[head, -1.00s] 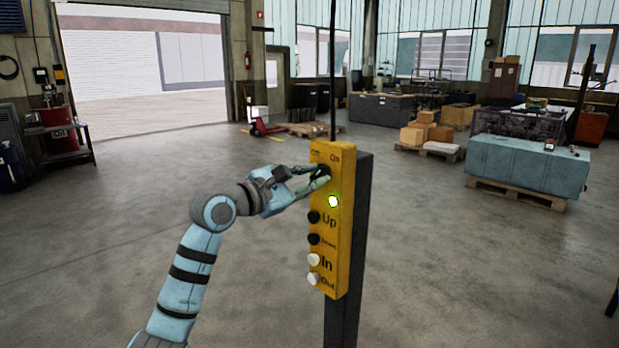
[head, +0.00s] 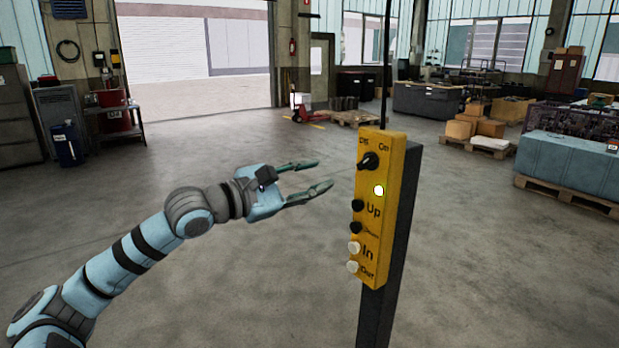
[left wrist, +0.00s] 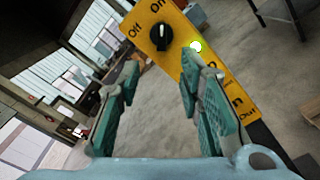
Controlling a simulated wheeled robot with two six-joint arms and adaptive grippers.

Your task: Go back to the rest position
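My left gripper (head: 324,177) is open and empty, with its fingers spread, to the left of the yellow control box (head: 384,215) and apart from it. In the left wrist view the two fingers (left wrist: 155,95) are wide apart with only floor between them. The box is on a dark post and has a black rotary switch (head: 368,161) between Off and On labels, a lit green lamp (head: 379,190), black buttons by Up and the label below it, and white buttons by In and Out. The switch also shows in the left wrist view (left wrist: 159,37). My right gripper is not in view.
A dark post (head: 386,300) carries the box and stands close on the right. A blue covered block (head: 580,162) on a pallet and cardboard boxes (head: 476,122) are further back on the right. A red pallet truck (head: 308,112) is at the back.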

